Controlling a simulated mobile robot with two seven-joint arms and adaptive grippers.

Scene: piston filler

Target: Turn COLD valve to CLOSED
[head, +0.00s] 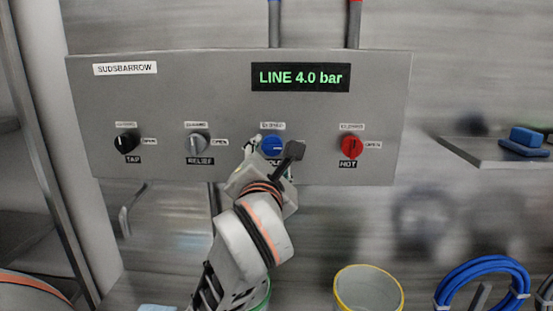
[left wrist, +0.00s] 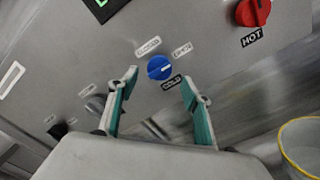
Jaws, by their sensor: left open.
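The COLD valve is a blue round knob (head: 272,146) on the grey panel, third from the left. In the left wrist view the blue knob (left wrist: 160,67) shows fully, with CLOSED and OPEN labels above it and COLD below. Its light pointer mark lies to the right, toward the OPEN side. My left gripper (head: 270,162) is just in front of and below the knob, hiding part of the COLD label in the head view. In the wrist view its two green fingers (left wrist: 160,82) are spread apart, one on each side below the knob, holding nothing. My right gripper is not seen.
The grey panel (head: 230,110) also carries the black TAP knob (head: 127,142), grey RELIEF knob (head: 198,144) and red HOT knob (head: 351,146). A display (head: 300,77) reads LINE 4.0 bar. A yellow-rimmed bucket (head: 369,290) and coiled blue hose (head: 482,282) are below.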

